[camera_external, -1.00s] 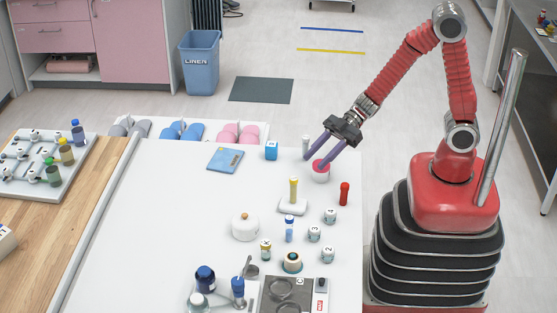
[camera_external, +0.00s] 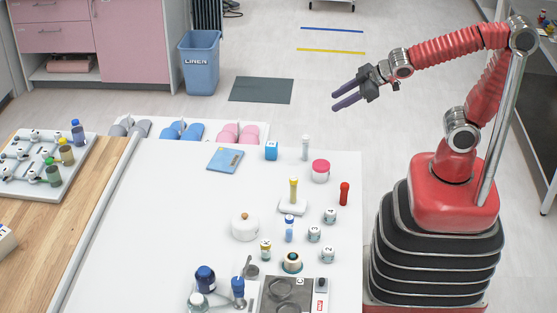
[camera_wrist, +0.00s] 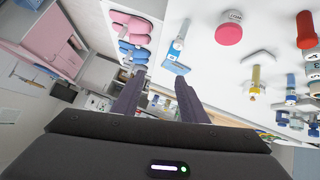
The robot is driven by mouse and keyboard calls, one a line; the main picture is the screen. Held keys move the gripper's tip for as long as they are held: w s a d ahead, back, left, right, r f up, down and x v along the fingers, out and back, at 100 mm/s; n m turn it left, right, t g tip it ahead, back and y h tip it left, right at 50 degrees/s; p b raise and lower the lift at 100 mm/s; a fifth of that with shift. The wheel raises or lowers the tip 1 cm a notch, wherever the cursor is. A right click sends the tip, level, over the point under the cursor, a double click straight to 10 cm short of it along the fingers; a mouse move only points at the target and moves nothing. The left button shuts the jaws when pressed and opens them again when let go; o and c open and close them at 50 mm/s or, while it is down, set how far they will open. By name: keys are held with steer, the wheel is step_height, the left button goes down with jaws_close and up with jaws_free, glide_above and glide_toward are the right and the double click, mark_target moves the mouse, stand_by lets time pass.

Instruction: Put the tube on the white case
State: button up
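A slim yellow tube (camera_external: 293,190) stands upright on a small flat white case (camera_external: 300,209) at the right of the white table. Both also show in the wrist view, the tube (camera_wrist: 255,78) and the case (camera_wrist: 262,55). Other tube-like items stand nearby: a clear one with a pale cap (camera_external: 305,147), a blue one (camera_external: 289,230) and a red one (camera_external: 344,194). I cannot tell which one the task means. My gripper (camera_external: 342,101) is open and empty, raised beyond the table's far right corner, with its purple fingers pointing left. It touches nothing.
Numbered jars (camera_external: 329,216) line the right side.

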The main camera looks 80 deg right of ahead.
steer(key=s+a+m+g+y, duration=0.1)
steer(key=s+a+g, duration=0.2)
steer(key=s, duration=1.1)
steer(key=shift+s+a+r+m+g+y, duration=0.3)
steer(key=shift+s+a+g, duration=0.1)
steer(key=shift+a, duration=0.1)
